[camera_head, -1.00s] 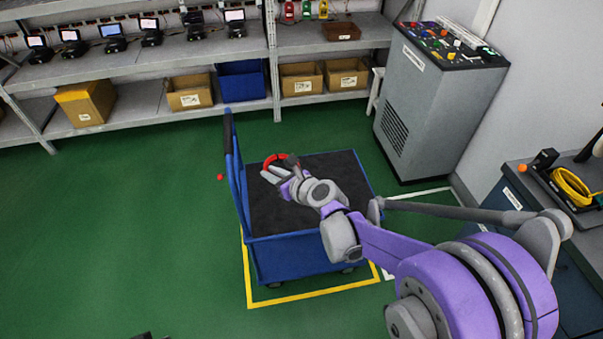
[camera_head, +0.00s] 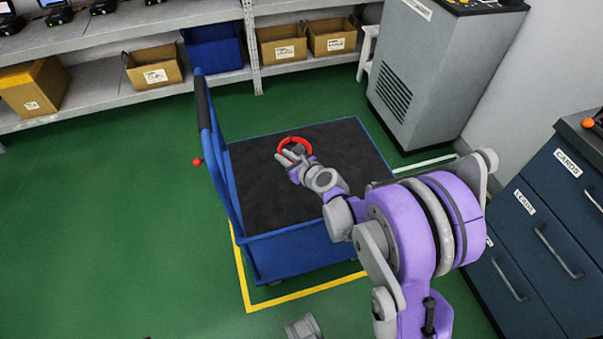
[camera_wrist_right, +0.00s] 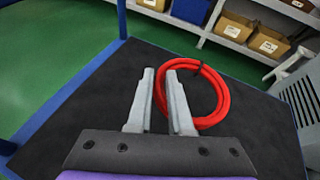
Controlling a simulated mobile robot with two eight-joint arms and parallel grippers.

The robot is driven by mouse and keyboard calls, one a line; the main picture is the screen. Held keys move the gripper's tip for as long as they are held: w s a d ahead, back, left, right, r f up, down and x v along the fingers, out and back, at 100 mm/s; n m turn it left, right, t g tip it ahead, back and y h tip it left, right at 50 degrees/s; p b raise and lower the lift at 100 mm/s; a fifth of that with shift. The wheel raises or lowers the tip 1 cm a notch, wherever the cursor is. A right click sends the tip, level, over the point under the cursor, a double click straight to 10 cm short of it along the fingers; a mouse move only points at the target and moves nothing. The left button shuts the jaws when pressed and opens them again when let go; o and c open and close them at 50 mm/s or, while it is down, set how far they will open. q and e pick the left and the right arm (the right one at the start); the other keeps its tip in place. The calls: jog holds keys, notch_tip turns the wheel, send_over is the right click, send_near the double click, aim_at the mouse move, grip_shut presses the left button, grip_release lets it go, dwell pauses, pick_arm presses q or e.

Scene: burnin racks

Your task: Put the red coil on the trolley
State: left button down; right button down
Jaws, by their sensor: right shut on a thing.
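The red coil (camera_head: 293,139) is a ring over the dark deck of the blue trolley (camera_head: 262,205). My right gripper (camera_head: 287,158) is shut on the coil's near side. In the right wrist view, the coil (camera_wrist_right: 222,97) passes between the two grey fingers (camera_wrist_right: 164,82) and extends to the right of them. A dark band shows at its top. I cannot tell whether the coil touches the deck. My left gripper is not recognisable in these views.
The trolley's upright handle (camera_head: 203,105) stands at its left end. A grey cabinet (camera_head: 420,70) stands behind right, dark drawers (camera_head: 545,235) at the right. Shelves with boxes (camera_head: 155,68) line the back. Green floor (camera_head: 100,230) is clear at left; yellow tape (camera_head: 300,295) edges the trolley.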

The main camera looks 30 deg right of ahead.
aim_at(286, 180)
notch_tip(286, 180, down, 9)
jog(key=shift+w+r+b, duration=0.1)
jog(key=shift+b, duration=1.15)
jog(key=c, duration=0.8)
grip_release()
